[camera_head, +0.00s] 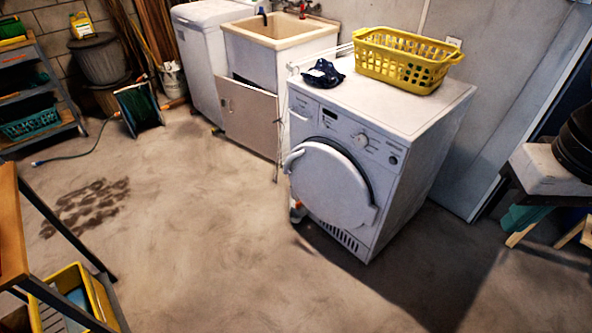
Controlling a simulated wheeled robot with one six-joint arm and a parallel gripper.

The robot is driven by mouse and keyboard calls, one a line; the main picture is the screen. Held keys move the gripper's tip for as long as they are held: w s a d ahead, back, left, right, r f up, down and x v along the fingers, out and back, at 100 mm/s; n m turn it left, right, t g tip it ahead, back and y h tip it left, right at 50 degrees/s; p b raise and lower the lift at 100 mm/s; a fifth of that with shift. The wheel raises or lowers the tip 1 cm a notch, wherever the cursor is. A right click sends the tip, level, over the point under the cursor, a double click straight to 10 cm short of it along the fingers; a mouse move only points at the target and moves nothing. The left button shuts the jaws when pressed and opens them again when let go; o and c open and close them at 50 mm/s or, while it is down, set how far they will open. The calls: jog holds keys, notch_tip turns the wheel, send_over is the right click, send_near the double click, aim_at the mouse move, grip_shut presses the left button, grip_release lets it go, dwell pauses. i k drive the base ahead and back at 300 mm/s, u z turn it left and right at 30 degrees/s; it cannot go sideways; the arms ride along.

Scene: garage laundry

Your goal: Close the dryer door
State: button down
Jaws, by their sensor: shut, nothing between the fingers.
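The white dryer (415,150) stands right of the middle in the head view, its front facing lower left. Its round white door (328,184) covers most of the opening on the front. A dark curved gap shows along the door's upper right edge, so the door looks a little ajar. How far it stands off the front is hard to tell. A pale piece sticks out at the door's left edge, and another sits at its lower right. My gripper is not in view.
A yellow basket (400,62) and a dark cloth (323,73) lie on the dryer. A sink cabinet (250,115) stands to the left. A wooden-topped bench (12,230) is at the left edge. The floor (220,240) before the dryer is clear.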

aim_at(324, 180)
jog(key=z, duration=1)
jog(key=k, duration=0.1)
jog(key=u, duration=1.95)
jog(key=i, duration=1.05)
jog(key=z, duration=0.1)
